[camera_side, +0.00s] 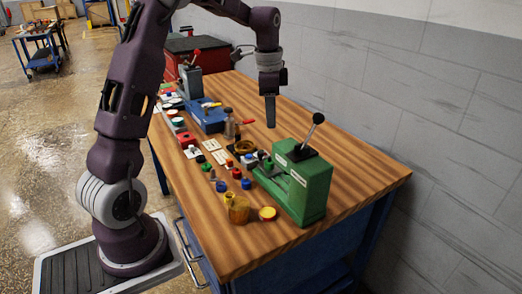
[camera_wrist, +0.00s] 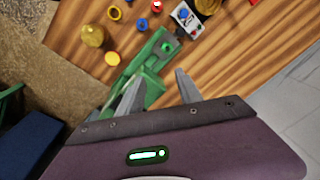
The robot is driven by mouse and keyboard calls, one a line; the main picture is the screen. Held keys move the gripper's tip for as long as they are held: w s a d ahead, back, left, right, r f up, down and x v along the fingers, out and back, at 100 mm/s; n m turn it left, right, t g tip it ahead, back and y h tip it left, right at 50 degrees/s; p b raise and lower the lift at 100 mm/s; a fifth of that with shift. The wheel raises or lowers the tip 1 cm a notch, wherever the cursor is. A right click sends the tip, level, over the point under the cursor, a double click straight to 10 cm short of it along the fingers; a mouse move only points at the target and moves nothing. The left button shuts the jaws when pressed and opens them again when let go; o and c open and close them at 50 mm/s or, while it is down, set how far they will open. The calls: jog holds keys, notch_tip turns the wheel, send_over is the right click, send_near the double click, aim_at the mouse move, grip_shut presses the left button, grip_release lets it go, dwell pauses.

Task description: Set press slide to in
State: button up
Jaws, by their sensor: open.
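The green press (camera_side: 306,192) stands at the near right part of the wooden bench, with a black-knobbed lever (camera_side: 315,121) on its top. A low green bed extends from it to the left, with a small green knob (camera_side: 268,163) that may belong to the slide. In the wrist view the press bed (camera_wrist: 150,55) runs diagonally beyond my fingers, with the knob (camera_wrist: 166,47) near its far end. How far the slide sits in or out, I cannot tell. My gripper (camera_side: 270,125) is open and empty, pointing down above the bench behind the press. Its two fingers (camera_wrist: 157,86) stand apart in the wrist view.
Small coloured parts (camera_side: 222,186) crowd the bench left of the press. An amber jar (camera_side: 239,210) and a yellow-rimmed red disc (camera_side: 268,213) are in front. A blue vise (camera_side: 208,116) stands farther back. Bare wood (camera_side: 350,165) lies right of the press, before the grey wall.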

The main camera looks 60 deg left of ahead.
jog(key=m+g, duration=0.1)
jog(key=m, duration=0.1)
send_over(261, 152)
jog(key=shift+h, duration=0.3)
notch_tip(261, 152, down, 10)
jog(key=shift+s, duration=0.1)
notch_tip(261, 152, down, 7)
jog(key=shift+a+f, duration=0.1)
jog(key=shift+f, duration=0.1)
jog(key=shift+c, duration=0.4)
grip_shut()
jog(key=shift+r, duration=0.1)
